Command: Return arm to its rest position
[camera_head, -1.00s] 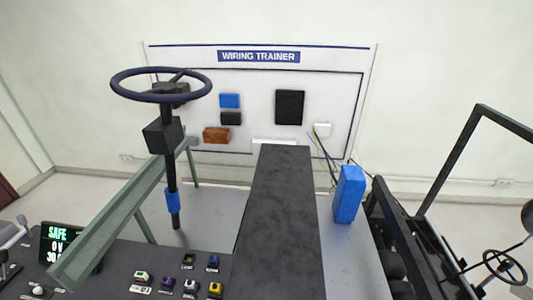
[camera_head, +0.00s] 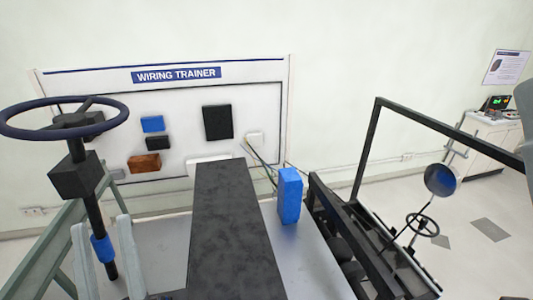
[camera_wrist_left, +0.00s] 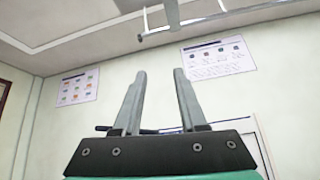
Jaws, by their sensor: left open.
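My left gripper (camera_head: 103,222) shows at the lower left of the head view, its two pale grey fingers pointing up and apart. It stands in front of the steering column and the green-grey frame. In the left wrist view its fingers (camera_wrist_left: 159,72) are open with nothing between them, against the wall and ceiling. The steering wheel (camera_head: 62,102) on its dark column is just above and left of the gripper in the picture. I cannot tell whether they touch. My right gripper is not in view.
The wiring trainer board (camera_head: 176,74) stands behind. A long dark beam (camera_head: 226,230) runs down the middle, with a blue block (camera_head: 289,196) beside it. A black frame (camera_head: 365,150) with a round mirror (camera_head: 441,180) is at right. Open floor shows at far right.

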